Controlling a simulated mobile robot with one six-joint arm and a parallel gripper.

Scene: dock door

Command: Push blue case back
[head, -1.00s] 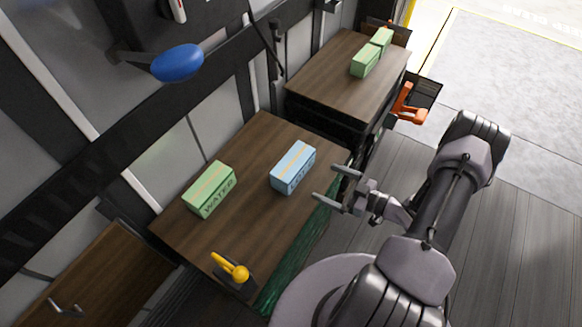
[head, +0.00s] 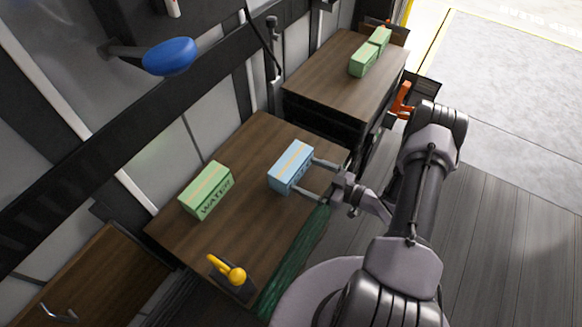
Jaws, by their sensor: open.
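The blue case (head: 288,168) sits on the near wooden table (head: 250,215), toward its right edge. My gripper (head: 316,178) is open at the right side of the case, its two fingers pointing left toward it. The fingertips are at or very near the case's right face; I cannot tell whether they touch. The lettering on the case's front is partly hidden by the lower finger.
A green case marked WATER (head: 205,190) stands left of the blue case. A yellow handle (head: 229,271) is at the table's front corner. Two green cases (head: 363,60) stand on the far table (head: 330,85). Bare tabletop lies behind the blue case.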

